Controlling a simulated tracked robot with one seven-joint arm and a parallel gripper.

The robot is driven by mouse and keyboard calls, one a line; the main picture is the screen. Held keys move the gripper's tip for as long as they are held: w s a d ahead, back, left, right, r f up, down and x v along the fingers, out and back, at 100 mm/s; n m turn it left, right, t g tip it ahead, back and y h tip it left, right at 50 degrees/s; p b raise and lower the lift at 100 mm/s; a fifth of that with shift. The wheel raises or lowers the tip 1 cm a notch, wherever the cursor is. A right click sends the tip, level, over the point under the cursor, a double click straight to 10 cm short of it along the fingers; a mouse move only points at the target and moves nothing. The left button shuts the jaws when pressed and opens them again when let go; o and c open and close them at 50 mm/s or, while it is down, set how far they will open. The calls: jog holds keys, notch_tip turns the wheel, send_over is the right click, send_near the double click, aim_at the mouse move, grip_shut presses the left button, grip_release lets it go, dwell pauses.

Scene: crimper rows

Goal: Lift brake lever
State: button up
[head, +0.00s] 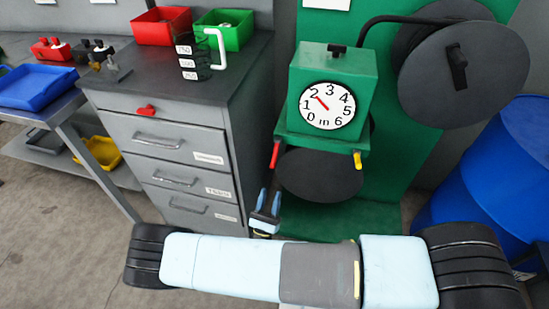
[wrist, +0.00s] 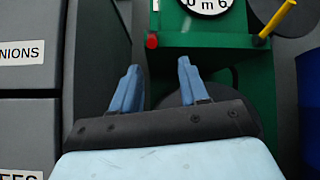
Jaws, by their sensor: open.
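A green machine (head: 333,85) with a round dial (head: 328,105) carries two levers at its lower front. The red lever (head: 275,154) is on the left and the yellow lever (head: 357,160) on the right. No label shows which is the brake lever. In the wrist view, the red lever's end (wrist: 152,41) is just beyond the space between my fingertips, and the yellow lever (wrist: 278,18) is at upper right. My gripper (head: 266,199) is open and empty, below the red lever and apart from it. It also shows in the wrist view (wrist: 158,68).
A grey drawer cabinet (head: 170,135) stands close left of my gripper. Red (head: 161,27) and green (head: 224,30) bins are on top. A black disc (head: 464,68) is at upper right, another (head: 320,175) below the dial, and a blue barrel (head: 490,180) at right.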

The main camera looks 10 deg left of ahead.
aim_at(273, 159)
jog(key=w+r+y, duration=0.1)
jog(key=w+r, duration=0.1)
jog(key=w, duration=0.1)
jog(key=w+r+n+y, duration=0.1)
jog(key=w+r, duration=0.2)
jog(key=w+r+n+y, duration=0.1)
jog(key=w+r, duration=0.2)
jog(key=shift+w+a+r, duration=0.1)
jog(key=shift+w+a, duration=0.05)
jog(key=shift+a, duration=0.05)
dwell(0.3)
jog(key=shift+c, duration=0.2)
grip_shut()
dwell(0.3)
jog(key=shift+a, duration=0.3)
jog(key=shift+d+r, duration=0.1)
jog(key=shift+d, duration=0.05)
